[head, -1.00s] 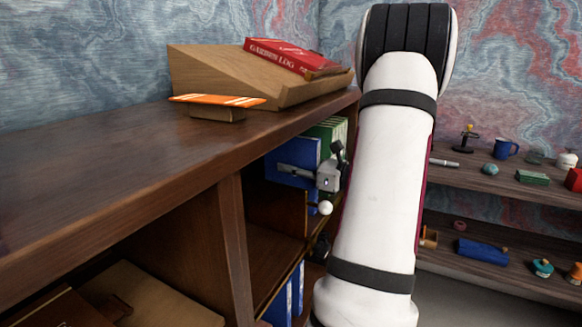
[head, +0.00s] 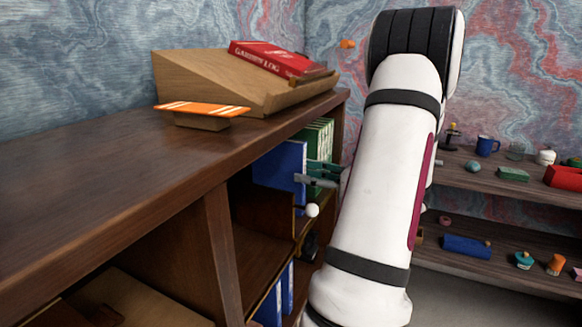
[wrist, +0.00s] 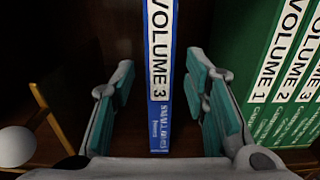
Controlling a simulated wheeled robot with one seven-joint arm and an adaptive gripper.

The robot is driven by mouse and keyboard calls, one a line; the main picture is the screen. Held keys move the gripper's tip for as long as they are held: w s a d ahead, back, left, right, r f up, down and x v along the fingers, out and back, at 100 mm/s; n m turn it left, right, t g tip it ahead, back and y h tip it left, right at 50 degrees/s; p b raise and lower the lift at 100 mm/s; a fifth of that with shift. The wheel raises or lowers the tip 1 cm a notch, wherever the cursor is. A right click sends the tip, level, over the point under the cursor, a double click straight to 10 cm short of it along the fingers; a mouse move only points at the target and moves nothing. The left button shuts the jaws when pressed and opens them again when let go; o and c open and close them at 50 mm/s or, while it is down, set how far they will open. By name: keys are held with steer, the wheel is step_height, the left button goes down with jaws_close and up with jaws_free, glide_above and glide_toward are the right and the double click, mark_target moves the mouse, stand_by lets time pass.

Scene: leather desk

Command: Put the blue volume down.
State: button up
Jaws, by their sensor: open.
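The blue volume (head: 281,166), marked VOLUME 3, stands upright in the upper compartment of the shelf below the desk top. In the wrist view its spine (wrist: 160,60) faces me, between my two fingers. My gripper (head: 318,173) is open just in front of the spine. In the wrist view the teal pads of my gripper (wrist: 160,88) are spread, with a gap on both sides of the book. My arm hides part of the shelf's right end in the head view.
Green volumes (head: 318,140) stand right of the blue one, with a gap between. A white ball-shaped knob (head: 312,210) sits low in front of the shelf. A wooden lectern (head: 205,80) with a red book (head: 270,57) stands on top.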

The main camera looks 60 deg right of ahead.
steer(key=shift+s+d, duration=0.1)
steer(key=shift+s, duration=1.6)
